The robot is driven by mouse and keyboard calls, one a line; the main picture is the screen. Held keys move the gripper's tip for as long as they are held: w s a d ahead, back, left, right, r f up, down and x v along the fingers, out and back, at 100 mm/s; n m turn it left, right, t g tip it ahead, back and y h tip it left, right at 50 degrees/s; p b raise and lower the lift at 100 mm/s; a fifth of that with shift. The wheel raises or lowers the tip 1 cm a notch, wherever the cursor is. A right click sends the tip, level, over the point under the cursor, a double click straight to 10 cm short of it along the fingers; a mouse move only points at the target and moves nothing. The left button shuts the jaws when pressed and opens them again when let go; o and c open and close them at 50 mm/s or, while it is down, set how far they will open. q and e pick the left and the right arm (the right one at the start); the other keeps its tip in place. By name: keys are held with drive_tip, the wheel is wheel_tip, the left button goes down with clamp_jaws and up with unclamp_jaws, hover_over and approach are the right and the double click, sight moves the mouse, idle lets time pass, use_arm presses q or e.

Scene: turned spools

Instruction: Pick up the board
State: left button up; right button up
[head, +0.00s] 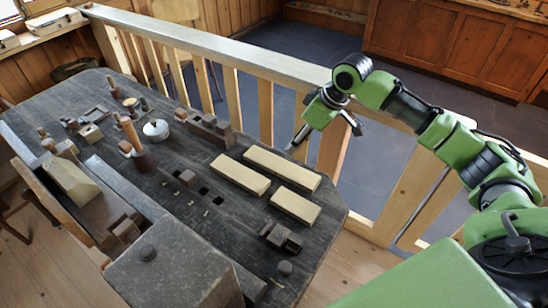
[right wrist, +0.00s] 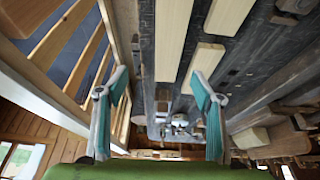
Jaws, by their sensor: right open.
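Three pale wooden boards lie flat on the dark workbench (head: 215,222). The long board (head: 282,167) is nearest the railing, a shorter board (head: 240,175) is to its left, and another (head: 296,206) is closer to me. Which one the task means, I cannot tell. My right gripper (head: 325,140) is open and empty, above the bench's railing-side edge, beyond the long board. In the right wrist view, the long board (right wrist: 170,40) shows ahead, between the spread fingers (right wrist: 159,76); the two shorter boards lie to its right. My left gripper is not in view.
A wooden railing (head: 250,62) runs close behind the bench. A mallet-like tool (head: 134,138), a round metal tin (head: 156,129) and several blocks crowd the bench's left half. A small dark clamp-like block (head: 281,237) sits near the closest board.

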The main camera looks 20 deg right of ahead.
sight(281, 166)
drive_tip(key=f, duration=0.1)
drive_tip(key=a+f, duration=0.1)
drive_tip(key=f, duration=0.2)
drive_tip(key=shift+a+p, duration=0.35)
drive_tip(key=shift+p, duration=0.05)
drive_tip(key=x, duration=0.3)
drive_tip(key=shift+d, duration=0.1)
drive_tip(key=shift+w+f, duration=0.2)
drive_tip(key=shift+f, duration=0.05)
drive_tip(key=shift+w+a+f+p, duration=0.15)
drive_tip(key=shift+a+f+p, duration=0.1)
drive_tip(key=shift+f+p, duration=0.2)
drive_tip(key=shift+w+a+f+p, duration=0.15)
drive_tip(key=shift+a+f+p, duration=0.15)
drive_tip(key=shift+f, duration=0.3)
drive_tip(key=shift+x, duration=1.25)
drive_tip(key=shift+w+f, duration=0.1)
drive_tip(key=shift+f, duration=0.15)
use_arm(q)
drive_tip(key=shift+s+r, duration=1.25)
use_arm(e)
drive_tip(key=c, duration=1.3)
